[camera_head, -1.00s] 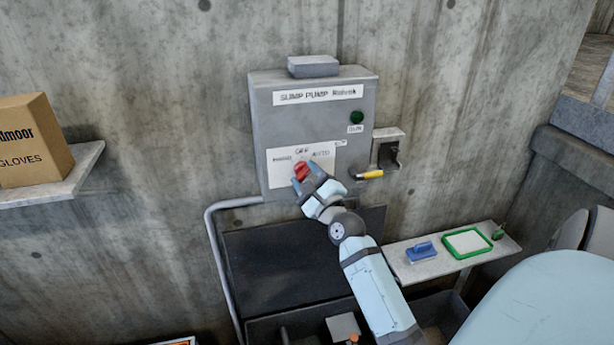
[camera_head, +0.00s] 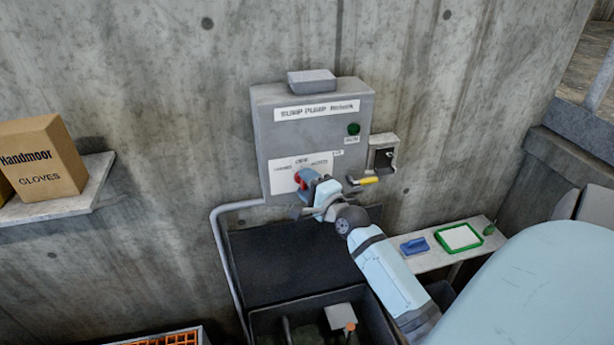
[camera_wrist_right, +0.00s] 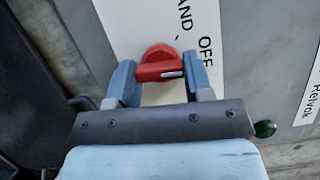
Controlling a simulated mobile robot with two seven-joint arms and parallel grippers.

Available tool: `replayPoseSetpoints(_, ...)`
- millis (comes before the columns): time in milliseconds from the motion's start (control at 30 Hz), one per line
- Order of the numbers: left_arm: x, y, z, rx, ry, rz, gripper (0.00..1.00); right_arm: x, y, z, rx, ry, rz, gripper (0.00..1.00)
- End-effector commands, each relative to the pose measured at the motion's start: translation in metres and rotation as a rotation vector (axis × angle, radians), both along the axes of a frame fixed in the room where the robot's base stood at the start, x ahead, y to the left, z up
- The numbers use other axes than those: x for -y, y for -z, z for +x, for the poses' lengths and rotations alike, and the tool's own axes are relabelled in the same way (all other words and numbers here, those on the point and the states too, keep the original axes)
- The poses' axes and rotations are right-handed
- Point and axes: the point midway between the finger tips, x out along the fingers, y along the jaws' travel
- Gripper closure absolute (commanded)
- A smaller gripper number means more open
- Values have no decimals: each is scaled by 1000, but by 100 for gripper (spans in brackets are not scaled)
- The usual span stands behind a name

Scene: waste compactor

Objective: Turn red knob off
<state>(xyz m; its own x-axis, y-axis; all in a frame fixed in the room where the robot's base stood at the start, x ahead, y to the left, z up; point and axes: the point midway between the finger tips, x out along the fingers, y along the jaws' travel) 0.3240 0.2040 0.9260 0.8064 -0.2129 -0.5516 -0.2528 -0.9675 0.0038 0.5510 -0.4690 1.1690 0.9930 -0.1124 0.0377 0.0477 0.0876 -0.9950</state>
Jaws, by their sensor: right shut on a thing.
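The red knob (camera_head: 299,181) sits on the white label plate (camera_head: 284,183) low on the grey sump pump box (camera_head: 267,132). The label reads OFF above the knob, with a word to either side. My right gripper (camera_head: 306,184) comes up from the lower right and is shut on the knob. In the right wrist view the red knob (camera_wrist_right: 158,66) lies between the two blue fingers of my right gripper (camera_wrist_right: 161,78). A white mark shows on the knob's bar, at the end by the right finger. My left gripper is not in view.
A green light (camera_head: 354,129) is on the box. A yellow-handled switch (camera_head: 368,181) is close right of my gripper. A shelf (camera_head: 100,180) with a glove box (camera_head: 40,160) is at left. A small shelf (camera_head: 433,258) with a blue item (camera_head: 414,246) and green-rimmed tray (camera_head: 476,240) is at right.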

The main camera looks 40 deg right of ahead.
Motion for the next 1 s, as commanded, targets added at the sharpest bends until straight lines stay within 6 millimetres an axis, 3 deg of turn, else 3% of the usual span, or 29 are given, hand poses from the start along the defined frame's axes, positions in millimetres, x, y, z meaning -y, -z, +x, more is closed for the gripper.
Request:
replayPoseSetpoints(733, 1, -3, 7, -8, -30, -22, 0, 0, 0, 0, -49, 0, -88, 77)
replayPoseSetpoints(767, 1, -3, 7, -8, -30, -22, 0, 0, 0, 0, -49, 0, -88, 51)
replayPoseSetpoints(867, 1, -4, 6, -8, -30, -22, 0, 0, 0, 0, -49, 0, -88, 28)
replayPoseSetpoints(1000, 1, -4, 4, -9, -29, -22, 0, 0, 0, 0, -48, 0, -87, 28)
